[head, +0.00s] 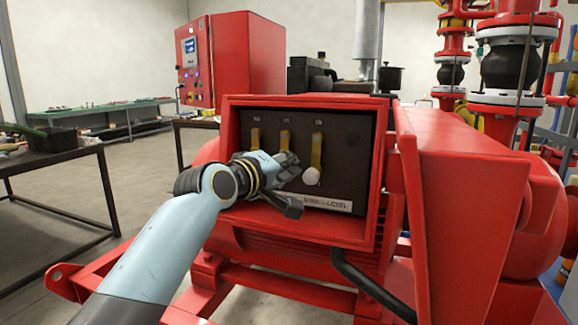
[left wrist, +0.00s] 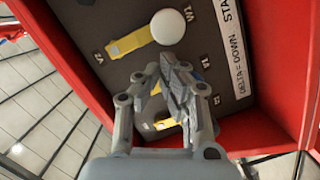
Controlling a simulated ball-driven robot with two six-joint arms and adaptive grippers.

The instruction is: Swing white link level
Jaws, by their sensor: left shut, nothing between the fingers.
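The white knob (head: 312,176) sits at the lower end of a yellow link (head: 317,150), which stands upright at the right of the dark terminal panel (head: 350,150). In the left wrist view the white knob (left wrist: 168,27) and its yellow link (left wrist: 128,43) show beyond the fingers. My left gripper (head: 291,165) is shut and empty, just left of the knob in the head view. In the left wrist view its fingers (left wrist: 168,78) show a small gap to the knob. They partly cover another yellow link (left wrist: 163,124). My right gripper is not in view.
Two other upright yellow links (head: 255,138) (head: 286,139) stand left on the panel. The red box rim (head: 300,101) surrounds it. A white label strip (head: 328,203) runs along the bottom. A red open flap (head: 462,190) juts out at the right.

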